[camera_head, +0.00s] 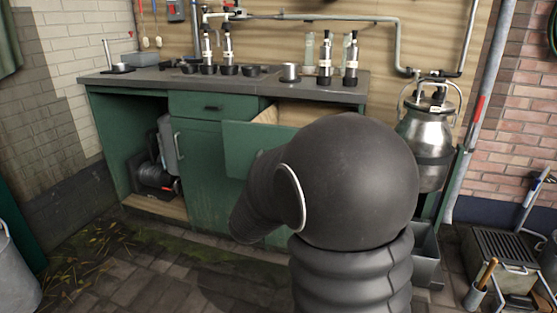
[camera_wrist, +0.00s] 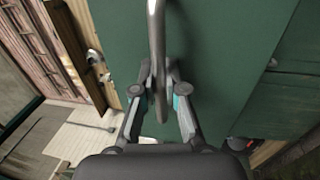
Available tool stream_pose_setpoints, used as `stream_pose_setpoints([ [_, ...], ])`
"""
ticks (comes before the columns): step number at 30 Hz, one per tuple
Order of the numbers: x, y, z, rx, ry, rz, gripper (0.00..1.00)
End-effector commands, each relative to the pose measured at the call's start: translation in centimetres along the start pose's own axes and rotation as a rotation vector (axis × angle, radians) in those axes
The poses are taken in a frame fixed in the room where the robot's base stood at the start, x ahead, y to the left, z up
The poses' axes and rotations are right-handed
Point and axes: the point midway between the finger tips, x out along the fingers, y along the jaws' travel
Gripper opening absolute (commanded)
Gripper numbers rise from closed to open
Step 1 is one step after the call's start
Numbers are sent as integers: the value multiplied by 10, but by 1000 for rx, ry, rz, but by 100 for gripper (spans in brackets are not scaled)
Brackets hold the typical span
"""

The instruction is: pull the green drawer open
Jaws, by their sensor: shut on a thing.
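The green drawer (camera_head: 240,150) stands pulled out from the right part of the green cabinet, with its pale wooden inside showing behind the front panel. In the wrist view, the green front (camera_wrist: 225,50) fills much of the picture. Its grey bar handle (camera_wrist: 157,40) runs between my fingers. My gripper (camera_wrist: 160,90) is shut on the handle, with a finger on each side. In the head view, my dark arm hides the gripper, the handle and the right part of the drawer front.
A worktop (camera_head: 140,79) with bottles and dark cups runs above the drawer. A smaller closed drawer (camera_head: 213,106) and a cupboard door are to the left. A metal milk can (camera_head: 428,125) stands at the right. The paved floor at front left is mostly clear.

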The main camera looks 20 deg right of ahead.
Motion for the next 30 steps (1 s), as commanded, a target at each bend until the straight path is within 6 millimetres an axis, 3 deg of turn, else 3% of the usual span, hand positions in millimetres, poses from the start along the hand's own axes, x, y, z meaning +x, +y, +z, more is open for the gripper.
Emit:
stream_pose_setpoints([
  [1,0,0,0,0,-1,0,0],
  [3,0,0,0,0,-1,0,23],
  [5,0,0,0,0,0,0,37],
  [17,-6,0,-1,0,2,0,37],
  [20,-17,0,-2,1,4,-1,37],
  [30,-84,0,-2,1,5,-1,37],
])
